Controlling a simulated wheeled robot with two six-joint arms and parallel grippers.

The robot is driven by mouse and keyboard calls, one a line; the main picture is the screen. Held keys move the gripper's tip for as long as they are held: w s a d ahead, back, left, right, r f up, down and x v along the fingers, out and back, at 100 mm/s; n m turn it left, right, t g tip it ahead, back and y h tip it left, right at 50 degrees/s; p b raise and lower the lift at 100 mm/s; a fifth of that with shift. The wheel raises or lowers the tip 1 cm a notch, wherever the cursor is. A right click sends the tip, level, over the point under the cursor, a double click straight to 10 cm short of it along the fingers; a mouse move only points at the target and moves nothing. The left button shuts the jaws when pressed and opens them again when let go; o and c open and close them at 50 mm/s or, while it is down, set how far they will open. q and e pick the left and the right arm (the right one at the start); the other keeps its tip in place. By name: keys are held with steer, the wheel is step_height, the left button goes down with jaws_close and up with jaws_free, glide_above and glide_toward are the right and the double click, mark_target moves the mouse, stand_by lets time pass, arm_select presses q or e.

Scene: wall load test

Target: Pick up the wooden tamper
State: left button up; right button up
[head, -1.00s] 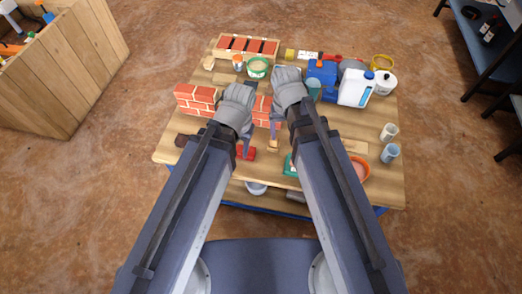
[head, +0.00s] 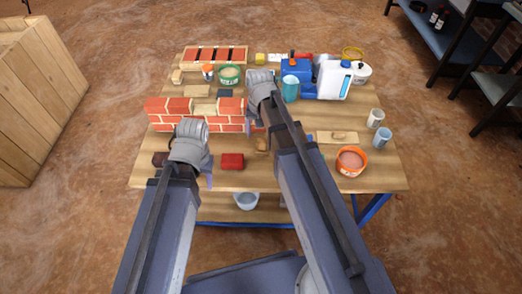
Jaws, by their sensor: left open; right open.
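A small tan wooden piece (head: 262,144), possibly the wooden tamper, stands on the table just left of my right forearm, which partly hides the area. A flat pale wooden board with a raised grip (head: 338,137) lies right of that forearm; I cannot tell for certain which is the tamper. My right gripper (head: 251,124) is open, pointing down by the right end of the brick wall, with its fingers partly hidden. My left gripper (head: 207,180) is open over the front left of the table, left of the red block (head: 232,161). Neither gripper holds anything visible.
A low brick wall (head: 168,117) crosses the left half of the table (head: 325,181). An orange tub (head: 350,161) and cups (head: 382,138) stand at right.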

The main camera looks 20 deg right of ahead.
mark_target(262, 140)
steer(key=shift+d+f+b, duration=0.15)
steer(key=shift+f+b, duration=1.15)
steer(key=shift+f, duration=0.1)
steer(key=shift+d+f+b, duration=0.15)
steer(key=shift+f+b, duration=1.1)
steer(key=shift+f, duration=0.15)
steer(key=shift+r, duration=0.1)
steer(key=shift+c, duration=0.2)
jaws_close()
